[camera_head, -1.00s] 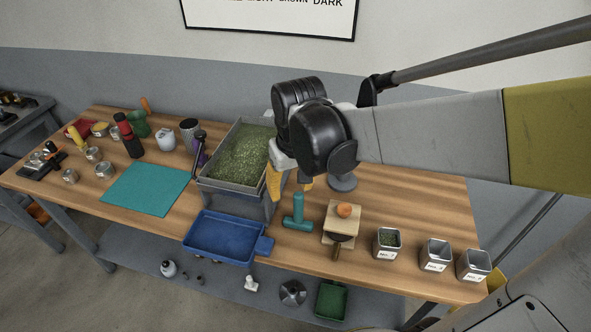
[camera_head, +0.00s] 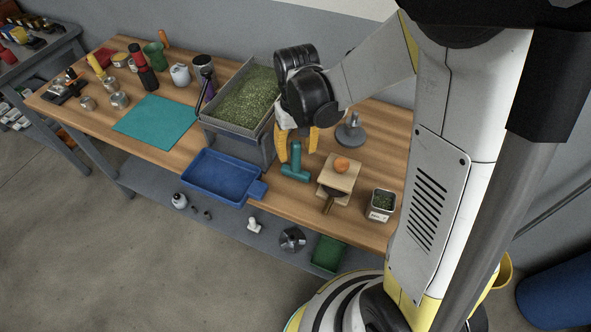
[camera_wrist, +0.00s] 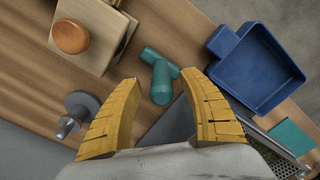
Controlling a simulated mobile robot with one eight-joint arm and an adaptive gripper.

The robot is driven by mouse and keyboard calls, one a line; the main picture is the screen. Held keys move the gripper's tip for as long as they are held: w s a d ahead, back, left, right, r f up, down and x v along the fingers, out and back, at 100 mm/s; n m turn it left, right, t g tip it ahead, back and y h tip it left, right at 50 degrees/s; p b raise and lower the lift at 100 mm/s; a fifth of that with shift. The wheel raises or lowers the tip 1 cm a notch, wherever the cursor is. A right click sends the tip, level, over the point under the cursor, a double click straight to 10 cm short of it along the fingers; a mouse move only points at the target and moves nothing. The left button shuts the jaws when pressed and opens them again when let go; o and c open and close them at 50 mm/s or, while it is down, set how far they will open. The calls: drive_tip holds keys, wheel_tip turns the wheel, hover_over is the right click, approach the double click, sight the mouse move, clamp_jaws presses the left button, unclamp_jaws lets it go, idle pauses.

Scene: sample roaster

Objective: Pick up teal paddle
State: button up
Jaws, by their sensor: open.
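The teal paddle (camera_head: 296,163), a T-shaped piece, lies on the wooden table between the blue tray and a wooden block. In the wrist view the teal paddle (camera_wrist: 160,75) shows just beyond and between my fingertips. My gripper (camera_head: 298,146) has yellow fingers. It is open and empty, above the table just behind the paddle. In the wrist view my gripper (camera_wrist: 168,88) has its fingers spread wide on either side of the paddle's near end, and I cannot tell the exact height between them.
A blue tray (camera_head: 221,178) and a grey hopper of green beans (camera_head: 245,100) stand left of the paddle. A wooden block with an orange knob (camera_head: 341,164) is close on the right. A grey pedestal piece (camera_head: 350,134) stands behind. A teal mat (camera_head: 156,122) lies further left.

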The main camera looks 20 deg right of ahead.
sight(296, 158)
wheel_tip(296, 158, down, 4)
drive_tip(key=shift+a+r+b, duration=0.1)
drive_tip(key=shift+r+b, duration=0.15)
drive_tip(key=shift+b, duration=0.35)
drive_tip(key=shift+s+r, duration=0.1)
clamp_jaws()
drive_tip(key=shift+r, duration=0.15)
